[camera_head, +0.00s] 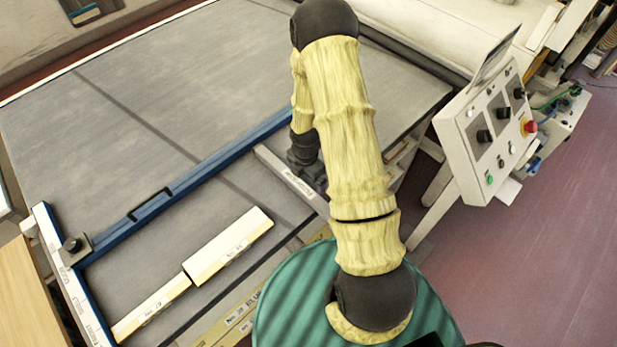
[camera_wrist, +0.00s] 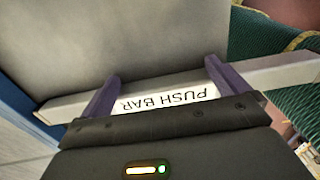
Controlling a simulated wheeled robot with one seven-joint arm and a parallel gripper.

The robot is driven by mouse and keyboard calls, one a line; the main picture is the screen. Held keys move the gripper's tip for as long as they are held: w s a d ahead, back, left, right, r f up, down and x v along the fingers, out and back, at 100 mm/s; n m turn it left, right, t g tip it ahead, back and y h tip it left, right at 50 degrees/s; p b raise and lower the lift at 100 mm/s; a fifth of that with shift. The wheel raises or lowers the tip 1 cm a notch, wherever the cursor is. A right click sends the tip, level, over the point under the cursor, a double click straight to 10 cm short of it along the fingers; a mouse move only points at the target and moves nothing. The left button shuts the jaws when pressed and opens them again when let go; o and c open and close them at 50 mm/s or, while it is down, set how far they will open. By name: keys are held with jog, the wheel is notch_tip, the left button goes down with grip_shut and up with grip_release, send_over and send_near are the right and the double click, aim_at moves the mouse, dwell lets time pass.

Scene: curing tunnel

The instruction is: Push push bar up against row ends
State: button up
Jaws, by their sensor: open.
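The push bar (camera_head: 286,180) is a pale grey bar lying on the grey bed, partly hidden by my arm. In the wrist view the push bar (camera_wrist: 270,78) carries the label "PUSH BAR". My gripper (camera_wrist: 160,82) is open, its two purple fingers spread along the bar and crossing it on either side of the label; whether they touch it I cannot tell. In the head view my gripper (camera_head: 303,160) is at the bar, mostly hidden. Two cream labelled pieces (camera_head: 230,245) (camera_head: 152,311) lie end to end in a row. A gap of bare bed separates the row's right end from the bar.
A blue rail (camera_head: 200,175) runs along the far side of the row. A blue and white labelled end stop (camera_head: 72,285) stands at left. A control box with a red button (camera_head: 490,125) stands at right. The bed (camera_head: 190,75) beyond the rail is clear.

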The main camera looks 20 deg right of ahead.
aim_at(278, 206)
jog(key=shift+s+a+b, duration=0.45)
jog(key=shift+s+a, duration=0.4)
jog(key=shift+a, duration=1.2)
jog(key=shift+s+a+b, duration=0.5)
jog(key=shift+s+a, duration=0.3)
jog(key=shift+a, duration=1.2)
jog(key=shift+s+a+b, duration=0.45)
jog(key=shift+s+a, duration=0.4)
jog(key=shift+a, duration=1.2)
dwell(0.5)
jog(key=shift+d, duration=0.2)
jog(key=shift+w+d, duration=0.4)
jog(key=shift+d, duration=0.35)
jog(key=shift+r+p, duration=0.1)
jog(key=shift+p, duration=0.25)
